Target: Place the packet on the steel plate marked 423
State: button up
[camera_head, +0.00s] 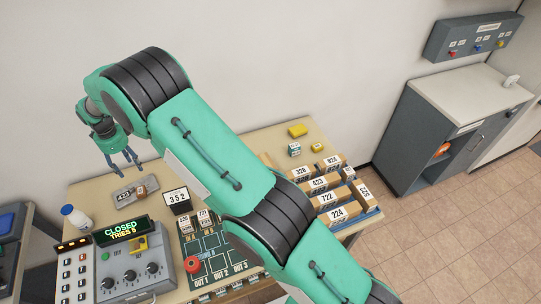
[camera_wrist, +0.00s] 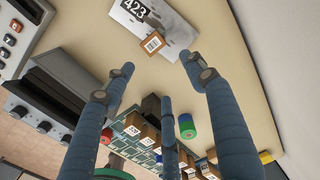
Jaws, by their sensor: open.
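The steel plate (camera_head: 150,182) marked 423 lies on the left part of the table, and it also shows at the top of the wrist view (camera_wrist: 176,24). A small brown packet (camera_head: 141,191) with a white label sits on the plate, right of the 423 mark. In the wrist view the packet (camera_wrist: 152,43) is near the plate's edge; its label is too small to read. My gripper (camera_head: 126,162) is above and behind the plate, pointing down, its fingers spread. In the wrist view my gripper (camera_wrist: 160,75) is open and empty, apart from the packet.
A white bottle (camera_head: 75,216) stands left of the plate. Several numbered packets stand in a rack (camera_head: 371,213) at right. My arm hides the table's middle.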

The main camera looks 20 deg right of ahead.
jog(key=s+d+r+n+t, duration=0.1)
jog(key=s+d+r+n, duration=0.1)
jog(key=d+r, duration=0.65)
jog(key=s+d+r+n, duration=0.2)
jog(key=d+r, duration=0.4)
jog(key=r, duration=0.6)
jog(key=s+d+r+n+t, duration=0.1)
jog(key=s+d+r+n, duration=0.3)
jog(key=s+d+r, duration=0.75)
jog(key=s+d+r+n+t, duration=0.1)
jog(key=s+d+n, duration=0.2)
jog(key=s+d, duration=0.4)
jog(key=s+d+r+n+t, duration=0.1)
jog(key=s+d+n, duration=0.2)
jog(key=s+d, duration=0.4)
jog(key=s+d+r+n+t, duration=0.1)
jog(key=s+d+n, duration=0.2)
jog(key=s, duration=1.4)
jog(key=d, duration=0.4)
jog(key=shift+s+r, duration=0.2)
jog(key=shift+s, duration=0.15)
